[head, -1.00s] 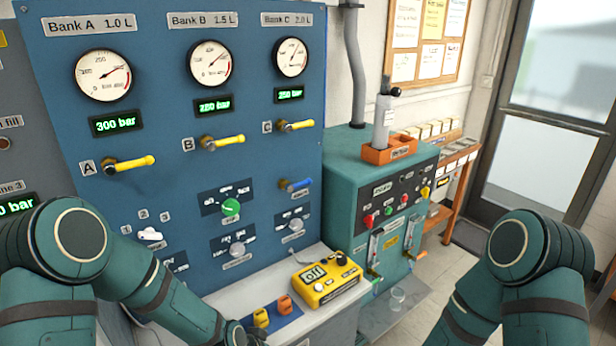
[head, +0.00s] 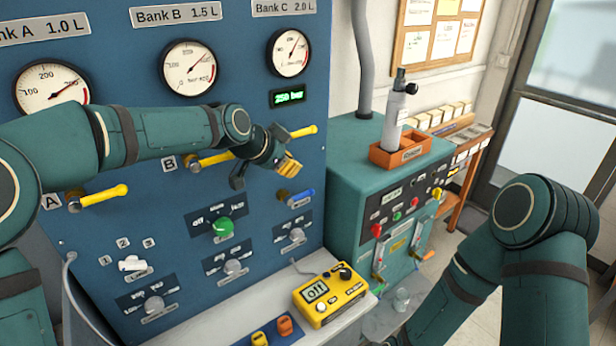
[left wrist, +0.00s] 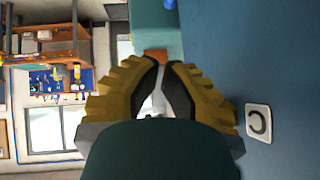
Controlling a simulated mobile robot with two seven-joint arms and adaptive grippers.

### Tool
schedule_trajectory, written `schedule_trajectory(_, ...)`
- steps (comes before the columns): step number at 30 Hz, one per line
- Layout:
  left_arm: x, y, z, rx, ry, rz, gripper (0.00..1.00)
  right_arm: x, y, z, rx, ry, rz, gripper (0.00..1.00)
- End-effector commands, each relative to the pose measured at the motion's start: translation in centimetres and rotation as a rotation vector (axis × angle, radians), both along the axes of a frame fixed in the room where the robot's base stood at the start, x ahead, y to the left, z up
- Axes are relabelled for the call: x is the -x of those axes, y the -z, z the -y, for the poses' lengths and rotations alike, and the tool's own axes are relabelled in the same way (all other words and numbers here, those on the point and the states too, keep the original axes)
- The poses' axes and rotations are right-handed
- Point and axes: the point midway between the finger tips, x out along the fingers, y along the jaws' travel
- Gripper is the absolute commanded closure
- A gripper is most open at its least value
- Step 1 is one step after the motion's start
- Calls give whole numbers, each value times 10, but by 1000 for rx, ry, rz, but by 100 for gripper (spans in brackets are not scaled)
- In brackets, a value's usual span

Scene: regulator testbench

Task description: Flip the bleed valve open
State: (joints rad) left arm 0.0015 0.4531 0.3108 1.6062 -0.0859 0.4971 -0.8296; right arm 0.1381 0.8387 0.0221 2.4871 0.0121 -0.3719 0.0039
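A short blue handle (head: 300,196) sits at the lower right of the blue panel, on a brass fitting; I take it for the bleed valve, though its label is too small to read. My left gripper (head: 291,166), with yellow fingers, is in front of the panel, above the blue handle and just below the Bank C yellow handle (head: 303,131). It is apart from the blue handle. In the left wrist view its fingers (left wrist: 160,85) are close together with a narrow empty gap between them. My right gripper is out of view.
Yellow handles A (head: 100,197) and B (head: 208,160) stick out from the panel. A green knob (head: 223,227) and grey knobs sit lower. A yellow control box (head: 330,293) lies on the ledge below. A teal cabinet (head: 350,150) stands to the right.

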Motion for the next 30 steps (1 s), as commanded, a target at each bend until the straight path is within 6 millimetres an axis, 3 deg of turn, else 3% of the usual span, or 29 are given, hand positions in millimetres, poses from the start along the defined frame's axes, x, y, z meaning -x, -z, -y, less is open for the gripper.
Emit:
schedule_trajectory(16,-4,7,5,0,1,-4,100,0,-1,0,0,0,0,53)
schedule_trajectory(30,-50,66,47,0,0,-5,100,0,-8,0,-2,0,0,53)
